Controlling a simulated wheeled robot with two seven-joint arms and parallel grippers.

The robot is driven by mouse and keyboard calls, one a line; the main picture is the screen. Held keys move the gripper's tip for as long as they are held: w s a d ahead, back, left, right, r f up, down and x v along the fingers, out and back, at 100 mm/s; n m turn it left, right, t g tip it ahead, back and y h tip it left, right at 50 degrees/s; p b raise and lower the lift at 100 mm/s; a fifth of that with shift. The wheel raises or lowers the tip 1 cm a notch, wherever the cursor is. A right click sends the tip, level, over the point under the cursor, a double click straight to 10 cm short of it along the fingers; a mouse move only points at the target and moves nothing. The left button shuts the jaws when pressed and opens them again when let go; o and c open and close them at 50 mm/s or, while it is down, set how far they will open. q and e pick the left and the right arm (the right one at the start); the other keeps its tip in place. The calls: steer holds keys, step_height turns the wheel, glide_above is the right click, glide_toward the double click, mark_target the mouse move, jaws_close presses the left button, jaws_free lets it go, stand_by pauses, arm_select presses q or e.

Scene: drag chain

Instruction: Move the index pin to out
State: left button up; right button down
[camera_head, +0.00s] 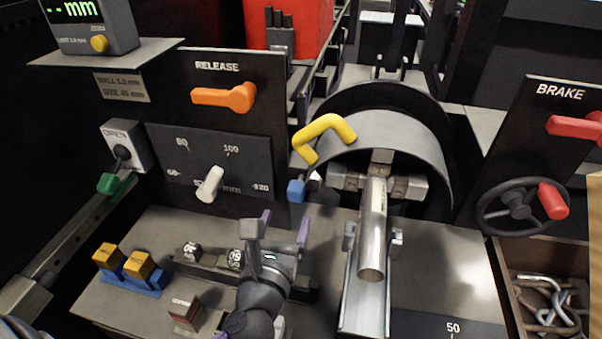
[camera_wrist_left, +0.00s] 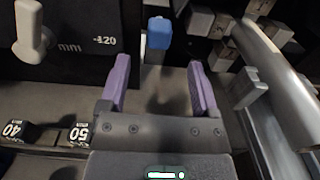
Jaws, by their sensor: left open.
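A blue knob on a short stem (camera_head: 296,190), which looks like the index pin, sticks out at the lower left of the round chuck housing (camera_head: 400,130). It also shows in the left wrist view (camera_wrist_left: 159,33), at the top centre. My left gripper (camera_head: 285,224) is open and empty, with its two purple fingers apart. In the left wrist view the gripper (camera_wrist_left: 160,72) points toward the blue knob, which appears beyond and between the fingertips, not touched. The stem behind the knob is mostly hidden. My right gripper is not in view.
A yellow handle (camera_head: 323,137) stands above the knob. A metal tube (camera_head: 372,232) extends from the chuck over a trough at right. A white dial lever (camera_head: 210,184) and orange release lever (camera_head: 224,97) are on panels at left. Marked blocks (camera_wrist_left: 75,134) sit on the bench.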

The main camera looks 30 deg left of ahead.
mark_target(294, 195)
arm_select(q)
steer(key=b+x, duration=0.1)
steer(key=x, duration=0.7)
steer(key=shift+w+a, duration=0.1)
steer(key=shift+w, duration=0.1)
steer(key=shift+w+r, duration=0.1)
steer(key=c, duration=0.4)
jaws_close()
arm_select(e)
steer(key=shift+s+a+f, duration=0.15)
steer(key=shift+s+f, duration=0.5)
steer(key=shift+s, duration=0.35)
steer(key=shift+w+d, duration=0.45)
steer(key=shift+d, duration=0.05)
